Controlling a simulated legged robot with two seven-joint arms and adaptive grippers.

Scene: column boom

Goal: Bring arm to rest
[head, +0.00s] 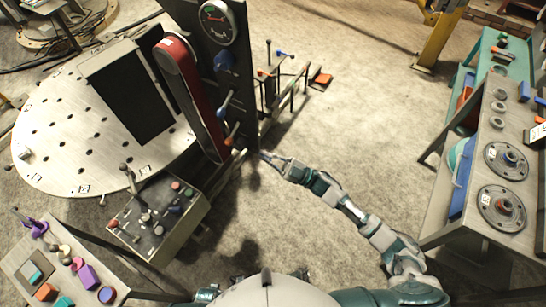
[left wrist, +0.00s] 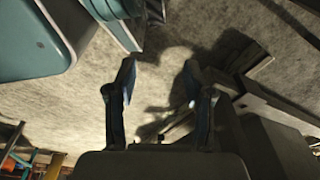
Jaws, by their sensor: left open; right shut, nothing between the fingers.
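My right arm (head: 378,232) reaches from the lower right up and left over the floor in the head view. Its gripper (head: 266,156) is shut and empty, close by the lower end of the dark upright panel (head: 230,75). I cannot tell whether it touches anything there. My left gripper (left wrist: 158,78) is open in the left wrist view, its two fingers apart with only floor and shadow between them. I cannot make out the left gripper in the head view.
A control box (head: 158,218) with levers and a round perforated table (head: 60,135) stand at the left. A small table (head: 62,272) with coloured parts is at the lower left. A workbench (head: 470,210) stands at the right. Open floor (head: 345,130) lies between.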

